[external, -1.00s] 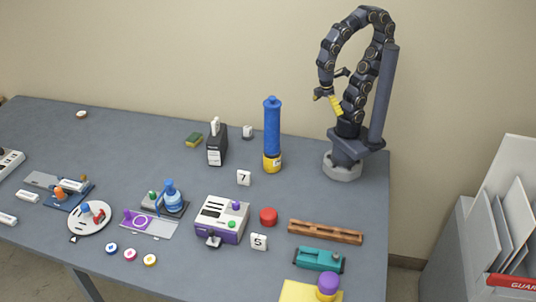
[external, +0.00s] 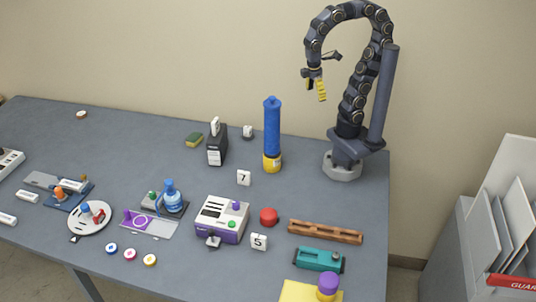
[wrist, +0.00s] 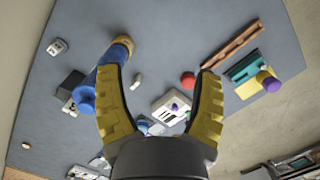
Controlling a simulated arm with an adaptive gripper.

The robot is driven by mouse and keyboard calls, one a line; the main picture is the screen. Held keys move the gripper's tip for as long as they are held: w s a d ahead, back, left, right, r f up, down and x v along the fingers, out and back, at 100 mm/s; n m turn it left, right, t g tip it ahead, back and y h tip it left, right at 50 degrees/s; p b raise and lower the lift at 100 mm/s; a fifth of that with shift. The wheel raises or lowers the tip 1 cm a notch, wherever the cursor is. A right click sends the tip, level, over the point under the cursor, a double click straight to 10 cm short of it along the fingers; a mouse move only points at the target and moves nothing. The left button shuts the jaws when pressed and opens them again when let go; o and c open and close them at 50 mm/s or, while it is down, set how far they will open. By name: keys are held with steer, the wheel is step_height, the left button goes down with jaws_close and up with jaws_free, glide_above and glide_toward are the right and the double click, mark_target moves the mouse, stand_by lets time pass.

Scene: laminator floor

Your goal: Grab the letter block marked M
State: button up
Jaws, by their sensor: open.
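A small white block (external: 248,131) stands at the back of the table, behind and left of the blue cylinder. In the wrist view the white block at upper left (wrist: 57,46) carries a dark mark too small to read for sure; it may be the M. Two other white blocks read 7 (external: 244,177) and 5 (external: 259,242). My gripper (external: 318,86) is open and empty, high above the table, right of the blue cylinder and well apart from every block. In the wrist view its yellow fingers (wrist: 158,72) are spread wide.
A tall blue cylinder (external: 272,135) with a yellow base stands below and left of my gripper. A black holder (external: 217,150) and a sponge (external: 194,139) are near the back block. A brown rack (external: 325,231) lies in front.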

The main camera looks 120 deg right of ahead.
steer(key=w+d+m, duration=0.1)
steer(key=w+d, duration=0.2)
steer(key=d, duration=0.2)
steer(key=w+d+r+m, duration=0.1)
steer(key=w+d+m, duration=0.1)
steer(key=d, duration=0.3)
steer(key=w+d+m+t, duration=0.1)
steer(key=w+d+m, duration=0.1)
steer(key=w+d, duration=0.3)
steer(key=shift+d+r, duration=0.3)
steer(key=shift+d, duration=0.3)
steer(key=d+f+m, duration=0.1)
steer(key=d+m, duration=0.1)
steer(key=d, duration=0.8)
steer(key=m, duration=0.3)
glide_above(247, 127)
steer(key=s, duration=0.1)
step_height(247, 127, down, 2)
steer(key=shift+t, duration=0.3)
step_height(247, 127, down, 29)
steer(key=shift+f, duration=0.15)
steer(key=f, duration=0.5)
steer(key=shift+w+f, duration=0.1)
steer(key=shift+w, duration=0.3)
jaws_close()
